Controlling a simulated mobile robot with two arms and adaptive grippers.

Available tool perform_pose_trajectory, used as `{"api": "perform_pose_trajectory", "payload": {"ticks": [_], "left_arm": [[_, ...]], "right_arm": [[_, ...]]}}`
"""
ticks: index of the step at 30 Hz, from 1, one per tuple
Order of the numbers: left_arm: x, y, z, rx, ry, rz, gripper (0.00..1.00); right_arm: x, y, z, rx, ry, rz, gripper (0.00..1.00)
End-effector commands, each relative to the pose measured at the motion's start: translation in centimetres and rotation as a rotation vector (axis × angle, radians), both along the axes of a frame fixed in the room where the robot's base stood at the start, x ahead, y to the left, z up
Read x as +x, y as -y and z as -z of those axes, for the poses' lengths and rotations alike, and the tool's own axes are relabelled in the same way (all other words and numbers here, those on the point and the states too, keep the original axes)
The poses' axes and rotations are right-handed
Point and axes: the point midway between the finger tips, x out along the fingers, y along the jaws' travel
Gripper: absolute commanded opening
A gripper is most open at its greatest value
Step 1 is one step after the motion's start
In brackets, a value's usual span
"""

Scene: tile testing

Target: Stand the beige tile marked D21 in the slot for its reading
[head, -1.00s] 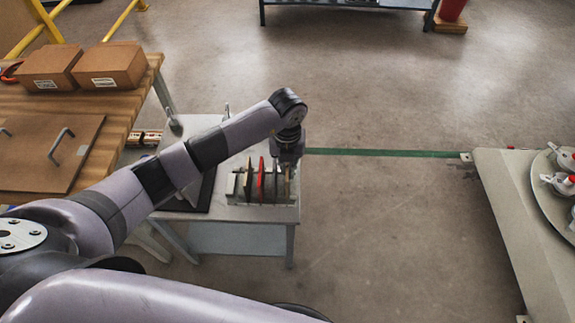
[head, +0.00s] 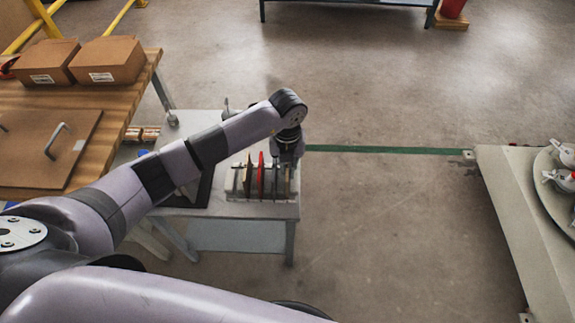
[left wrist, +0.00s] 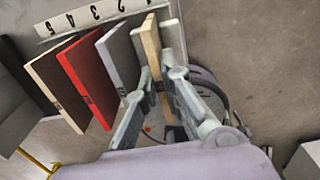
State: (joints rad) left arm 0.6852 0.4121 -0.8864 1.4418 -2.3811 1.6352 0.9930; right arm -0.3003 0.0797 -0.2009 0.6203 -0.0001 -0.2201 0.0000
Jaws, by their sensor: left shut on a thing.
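My left gripper (head: 288,160) is over the right end of the slotted rack (head: 232,182). In the left wrist view its fingers (left wrist: 157,82) are shut on a beige tile (left wrist: 151,42), which stands upright at the rack between grey pieces. Whether the tile's lower edge is fully seated is hidden. The rack's numbered strip (left wrist: 83,18) runs along the top of that view. The held tile's mark is too small to read. My right gripper is not in view.
A red tile (left wrist: 88,75), a brown-edged tile (left wrist: 55,82) and a grey tile (left wrist: 119,58) stand beside the held one. The rack is on a small grey table (head: 290,211). A wooden bench (head: 112,125) with boxes stands left.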

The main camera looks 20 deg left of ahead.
Motion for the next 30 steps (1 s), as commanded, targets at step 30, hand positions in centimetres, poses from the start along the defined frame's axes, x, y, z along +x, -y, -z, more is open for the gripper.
{"api": "perform_pose_trajectory", "payload": {"ticks": [30], "left_arm": [[0.1, 0.0, -1.1, -0.001, 0.001, 0.000, 0.31]], "right_arm": [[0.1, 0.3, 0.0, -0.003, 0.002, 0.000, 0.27]]}}
